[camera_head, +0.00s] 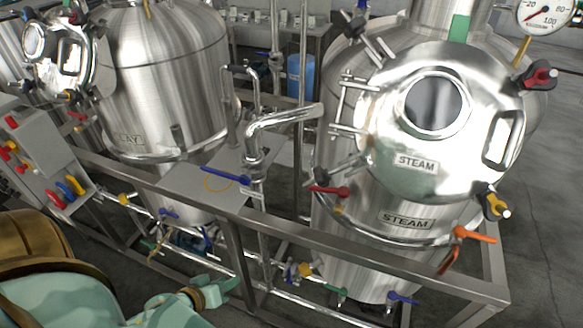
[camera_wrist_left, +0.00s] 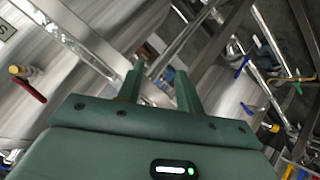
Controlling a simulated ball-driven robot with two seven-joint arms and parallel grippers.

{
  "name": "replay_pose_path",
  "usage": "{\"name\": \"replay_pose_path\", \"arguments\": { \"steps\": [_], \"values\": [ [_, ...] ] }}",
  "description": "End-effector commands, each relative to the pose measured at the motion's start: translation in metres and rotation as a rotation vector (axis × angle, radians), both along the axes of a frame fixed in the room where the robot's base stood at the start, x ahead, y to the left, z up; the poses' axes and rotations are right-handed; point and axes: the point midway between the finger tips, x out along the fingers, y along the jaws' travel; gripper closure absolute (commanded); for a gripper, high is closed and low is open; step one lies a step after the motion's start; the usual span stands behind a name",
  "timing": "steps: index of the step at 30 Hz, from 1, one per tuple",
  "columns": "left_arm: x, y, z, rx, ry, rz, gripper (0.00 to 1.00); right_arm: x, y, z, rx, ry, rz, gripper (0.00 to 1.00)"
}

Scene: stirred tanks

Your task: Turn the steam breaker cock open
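The steam tank (camera_head: 360,235) stands at the right in the head view, with a round hatch and two STEAM labels. A red-handled cock (camera_head: 328,190) is on its left side, and an orange-handled cock (camera_head: 474,235) is at its lower right. I cannot tell which one is the steam breaker cock. My left gripper (camera_head: 222,287) is low in the head view, in front of the frame and apart from both cocks. In the left wrist view its fingers (camera_wrist_left: 160,88) are spread with nothing between them. A red handle (camera_wrist_left: 30,90) shows at the left there. My right gripper is not visible.
A metal frame rail (camera_head: 340,248) runs in front of the tanks. A blue-handled valve (camera_head: 226,175) sits on the pipe between them. A grey control panel (camera_head: 42,160) stands at the left. Low pipes carry several small coloured valves. Bare floor lies at the right.

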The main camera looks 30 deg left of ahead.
Motion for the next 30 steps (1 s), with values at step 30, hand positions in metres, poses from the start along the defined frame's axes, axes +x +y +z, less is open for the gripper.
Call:
{"name": "replay_pose_path", "arguments": {
  "steps": [30],
  "values": [
    [0.186, -0.028, 0.214, -1.350, 0.235, -0.054, 0.64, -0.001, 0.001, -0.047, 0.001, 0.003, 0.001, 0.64]
  ]
}}
